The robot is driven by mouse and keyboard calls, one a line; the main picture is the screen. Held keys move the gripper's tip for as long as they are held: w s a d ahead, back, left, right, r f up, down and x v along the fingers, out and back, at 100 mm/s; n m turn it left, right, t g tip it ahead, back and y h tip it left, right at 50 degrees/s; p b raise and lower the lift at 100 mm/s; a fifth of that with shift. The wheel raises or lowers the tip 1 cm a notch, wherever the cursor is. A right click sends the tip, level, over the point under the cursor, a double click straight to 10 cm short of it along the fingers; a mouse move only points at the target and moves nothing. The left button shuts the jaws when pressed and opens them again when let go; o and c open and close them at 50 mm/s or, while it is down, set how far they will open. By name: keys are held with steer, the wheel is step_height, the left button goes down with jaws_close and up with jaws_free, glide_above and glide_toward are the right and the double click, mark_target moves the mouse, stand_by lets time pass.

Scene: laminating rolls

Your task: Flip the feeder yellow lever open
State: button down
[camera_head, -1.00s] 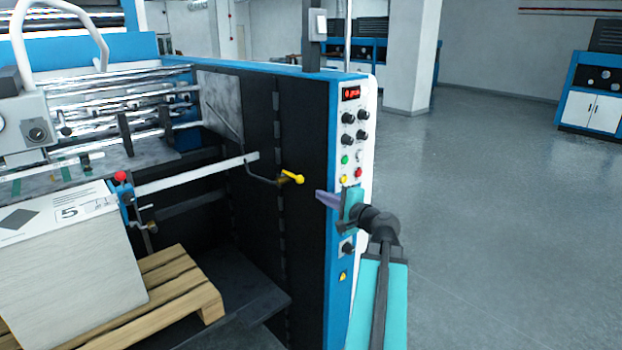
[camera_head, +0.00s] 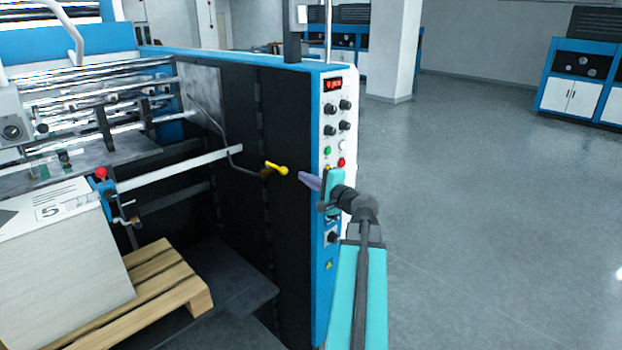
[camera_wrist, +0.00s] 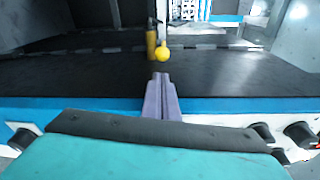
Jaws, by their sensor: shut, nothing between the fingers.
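The yellow lever (camera_head: 277,168) sticks out from the black inner side panel of the feeder (camera_head: 290,225), at the end of a bent metal rod. In the wrist view the lever's round yellow end (camera_wrist: 162,54) shows just beyond the fingertips, with its brass-coloured base beside it. My gripper (camera_head: 302,178) is shut and empty, its purple fingers pointing left toward the lever. In the wrist view the fingers (camera_wrist: 161,80) lie together just below the yellow end. A small gap seems to separate them from the lever.
The control panel (camera_head: 334,120) with knobs and buttons is on the machine's front edge, close behind my gripper. A paper stack (camera_head: 70,260) stands on a wooden pallet (camera_head: 165,285) at the left. Open floor (camera_head: 480,200) lies to the right.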

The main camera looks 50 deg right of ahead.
mark_target(295, 172)
steer(key=shift+p+x, duration=1.05)
steer(key=shift+x, duration=2.35)
steer(key=shift+d, duration=0.1)
steer(key=shift+s, duration=0.2)
